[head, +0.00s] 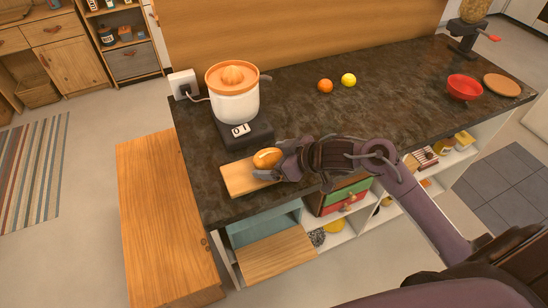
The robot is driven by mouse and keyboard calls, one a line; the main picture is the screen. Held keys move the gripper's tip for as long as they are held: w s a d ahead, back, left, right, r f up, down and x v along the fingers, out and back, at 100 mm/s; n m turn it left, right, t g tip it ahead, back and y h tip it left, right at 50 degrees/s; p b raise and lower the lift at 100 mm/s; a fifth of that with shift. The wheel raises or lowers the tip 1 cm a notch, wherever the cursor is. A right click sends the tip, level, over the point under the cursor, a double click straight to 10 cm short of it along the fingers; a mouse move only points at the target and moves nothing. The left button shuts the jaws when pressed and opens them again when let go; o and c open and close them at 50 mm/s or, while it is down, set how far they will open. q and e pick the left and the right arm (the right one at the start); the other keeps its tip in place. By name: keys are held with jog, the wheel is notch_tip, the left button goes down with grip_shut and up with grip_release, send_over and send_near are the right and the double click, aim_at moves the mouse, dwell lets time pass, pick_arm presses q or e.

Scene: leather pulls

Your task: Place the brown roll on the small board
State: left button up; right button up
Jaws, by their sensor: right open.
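The brown roll (266,157) is a small golden-brown loaf with a pale slash. It shows at the far right part of the small board (238,180), a light wooden rectangle at the counter's front left. My right gripper (275,165) reaches in from the right, low over the board's right end. It is open, with its fingers right at the roll and partly hiding it and the board. I cannot tell whether the fingers touch the roll. The roll seems to rest on the board, though its underside is hidden. My left gripper is not in view.
A white and orange citrus juicer (234,100) stands on a dark scale base (245,137) just behind the board. An orange (325,86) and a lemon (348,80) lie farther back. A red bowl (464,87) is at right. The dark counter's middle (400,105) is clear.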

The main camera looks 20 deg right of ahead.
jog(key=shift+r, duration=0.1)
jog(key=shift+s+d+r, duration=0.15)
jog(key=v, duration=1.1)
jog(key=shift+s+r, duration=0.2)
jog(key=shift+r, duration=0.05)
